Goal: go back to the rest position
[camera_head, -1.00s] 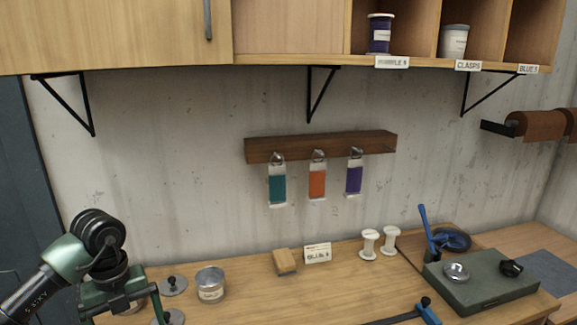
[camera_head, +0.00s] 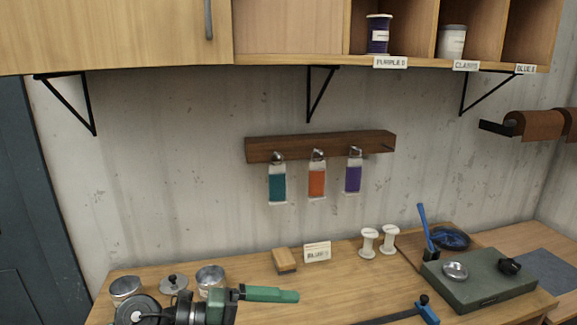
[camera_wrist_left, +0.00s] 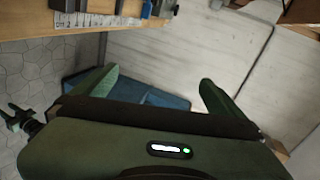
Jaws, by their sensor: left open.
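My left gripper (camera_wrist_left: 155,88) shows in the left wrist view with its two green fingers spread apart and nothing between them. In the head view my left arm is low at the bottom left, in front of the workbench (camera_head: 330,283). A green finger of the gripper (camera_head: 268,294) points right there, and the rest is partly cut off by the frame's lower edge.
Tins (camera_head: 210,277) stand at the bench's left, close to my left arm. A wooden block (camera_head: 284,260), white spools (camera_head: 369,243) and a green slab (camera_head: 480,278) sit further right. A shelf (camera_head: 290,60) overhangs the bench.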

